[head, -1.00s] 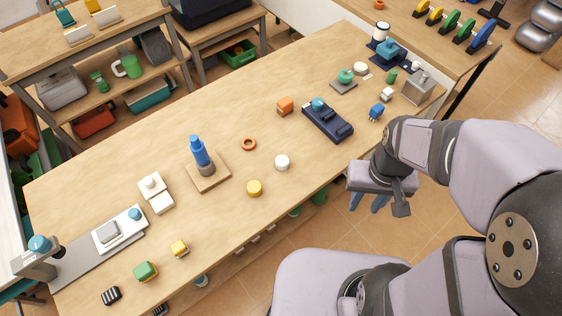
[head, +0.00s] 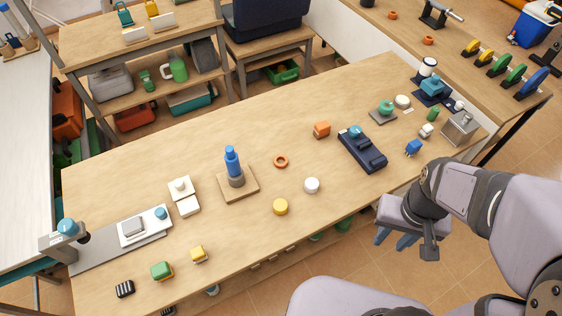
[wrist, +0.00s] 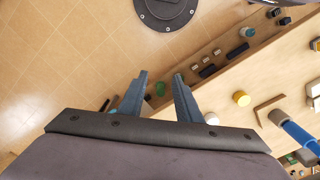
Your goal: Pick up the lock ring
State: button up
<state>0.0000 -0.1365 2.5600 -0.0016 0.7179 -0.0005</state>
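An orange ring (head: 281,162), which looks like the lock ring, lies flat on the wooden workbench (head: 245,120) near its middle. It is right of the blue-and-grey upright post (head: 233,165) on its wooden base. I cannot make out the ring in the wrist view. My gripper (head: 395,241) hangs beyond the bench's near edge, over the floor, to the right of and apart from the ring. In the wrist view its two blue fingers (wrist: 160,76) are spread with nothing between them.
A white round piece (head: 312,185) and a yellow one (head: 280,207) stand near the ring. An orange block (head: 321,129) and a dark blue fixture (head: 362,149) are to its right. More orange rings (head: 428,40) lie on the back right bench. Bare wood surrounds the ring.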

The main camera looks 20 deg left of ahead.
jog(key=shift+o, duration=0.6)
jog(key=o, duration=0.5)
jog(key=shift+o, duration=0.2)
jog(key=shift+w, duration=0.1)
jog(key=n+t+y+b, duration=0.2)
jog(key=n+t+b, duration=0.25)
jog(key=b, duration=0.35)
send_near(280, 162)
jog(key=shift+n+g, duration=0.25)
jog(key=shift+n, duration=0.2)
jog(key=shift+w+p+x, duration=0.15)
jog(key=shift+p+x, duration=0.4)
jog(key=shift+x, duration=0.95)
jog(key=shift+w+p+x, duration=0.15)
jog(key=shift+p+x, duration=0.4)
jog(key=shift+x, duration=0.95)
